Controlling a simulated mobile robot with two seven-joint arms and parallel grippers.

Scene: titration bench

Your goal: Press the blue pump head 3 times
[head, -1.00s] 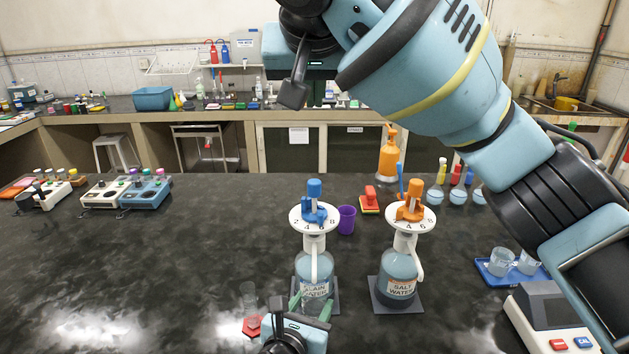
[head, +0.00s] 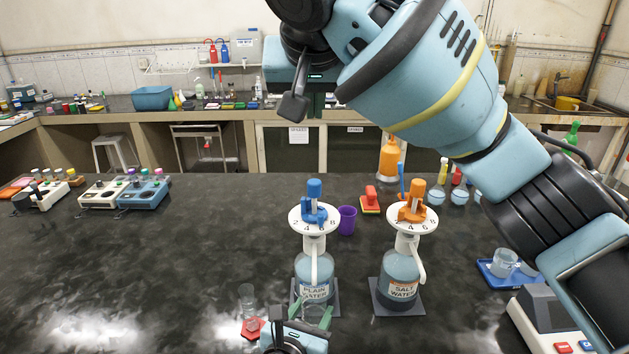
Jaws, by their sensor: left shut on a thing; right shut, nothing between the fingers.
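The blue pump head (head: 314,202) sits on a white numbered dial (head: 300,217) atop the bottle labelled "PLAIN WATER" (head: 314,270), which stands upright on a dark mat. An orange pump head (head: 412,204) tops the "SALT WATER" bottle (head: 400,270) to its right. My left gripper (head: 312,312) is low at the front, its green fingers shut on the plain water bottle's lower part; the exact contact is partly hidden. My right gripper (head: 293,104) is shut and empty, above the blue pump head in the picture and apart from it.
A purple cup (head: 347,220) stands behind the two bottles. The left-middle bench is clear.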

